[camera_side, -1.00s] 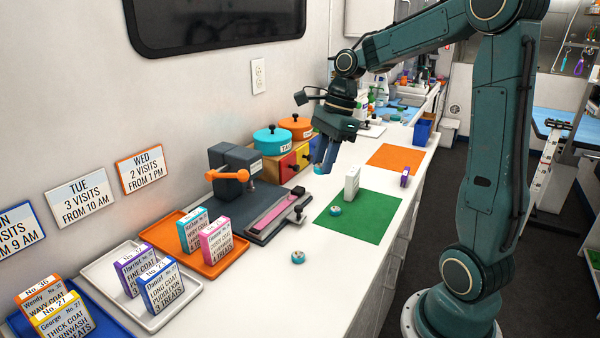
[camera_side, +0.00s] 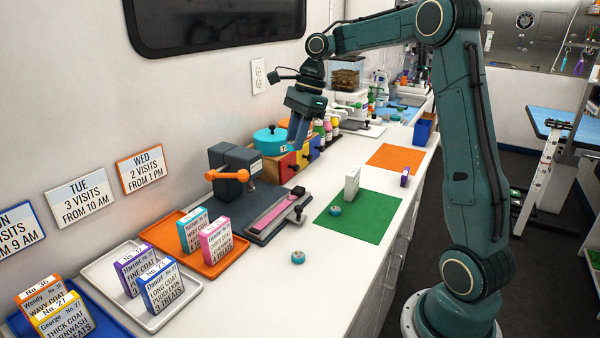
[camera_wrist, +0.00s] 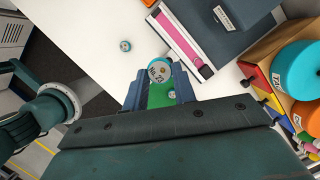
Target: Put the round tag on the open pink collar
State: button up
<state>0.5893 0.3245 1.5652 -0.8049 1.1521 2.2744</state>
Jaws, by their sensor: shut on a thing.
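My gripper (camera_side: 297,143) is shut on a round tag (camera_wrist: 159,71) marked "No. 23", seen at the fingertips in the wrist view. In the side view my gripper hangs above the counter in front of the canisters, and I cannot make out the tag there. The open pink collar (camera_side: 272,213) lies flat in the dark grey press base (camera_side: 255,234), down and left of my gripper. The collar (camera_wrist: 181,43) also shows beyond the tag in the wrist view. The tag is apart from the collar.
A loose round tag (camera_side: 298,257) lies on the white counter; another (camera_side: 335,210) lies on the green mat (camera_side: 375,222) near a white block (camera_side: 352,184). The press head (camera_side: 232,168) with its orange lever stands beside the collar. A teal canister (camera_side: 271,141) stands on coloured drawers.

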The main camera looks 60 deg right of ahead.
send_over(280, 208)
jog(key=shift+s+d+r+n, duration=0.2)
jog(key=shift+d+r+n, duration=0.1)
jog(key=shift+d, duration=0.15)
jog(key=shift+f, duration=0.15)
notch_tip(280, 208, down, 16)
jog(key=shift+r, duration=0.2)
dwell(0.5)
jog(key=shift+f, duration=0.1)
jog(key=shift+f, duration=2)
jog(key=shift+f, duration=0.1)
jog(key=o, duration=0.9)
